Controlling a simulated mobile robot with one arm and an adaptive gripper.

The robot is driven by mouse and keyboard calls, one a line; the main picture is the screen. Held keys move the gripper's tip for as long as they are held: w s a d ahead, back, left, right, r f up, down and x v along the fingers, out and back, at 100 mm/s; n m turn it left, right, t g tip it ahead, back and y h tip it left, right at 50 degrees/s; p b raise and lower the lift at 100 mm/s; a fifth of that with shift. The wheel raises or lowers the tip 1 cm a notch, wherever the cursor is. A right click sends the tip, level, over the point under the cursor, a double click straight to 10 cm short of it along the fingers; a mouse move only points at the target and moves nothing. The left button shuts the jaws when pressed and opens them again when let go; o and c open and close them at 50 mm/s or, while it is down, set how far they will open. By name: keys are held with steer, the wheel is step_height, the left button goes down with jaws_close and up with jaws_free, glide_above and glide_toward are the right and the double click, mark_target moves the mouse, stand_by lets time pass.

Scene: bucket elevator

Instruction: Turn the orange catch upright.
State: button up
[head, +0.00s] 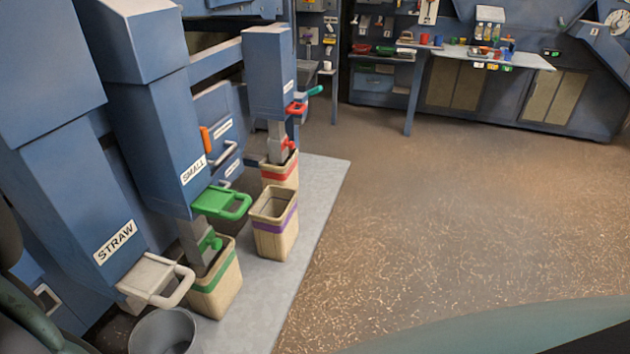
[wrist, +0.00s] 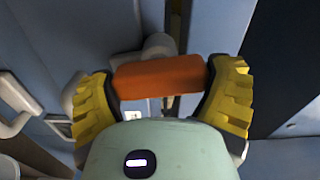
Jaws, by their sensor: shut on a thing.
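In the wrist view, my gripper (wrist: 162,88) has a yellow padded finger at each end of an orange catch (wrist: 158,77) and is shut on it. The catch is a short orange bar lying nearly level across that picture, with a grey round pivot behind it. Its surroundings are blue panels. In the head view my gripper does not show. An orange bar (head: 205,140) stands nearly upright on a blue panel there, beside a grey handle; I cannot tell whether it is the same catch.
A pale handle (wrist: 14,104) is left of my gripper. In the head view, blue chutes carry a white-grey handle (head: 160,280), a green handle (head: 222,203) and a red handle (head: 297,108). Buckets (head: 275,222) stand below on a grey strip. The brown floor to the right is clear.

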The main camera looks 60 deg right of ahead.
steer(key=shift+m, duration=0.7)
steer(key=o, duration=0.9)
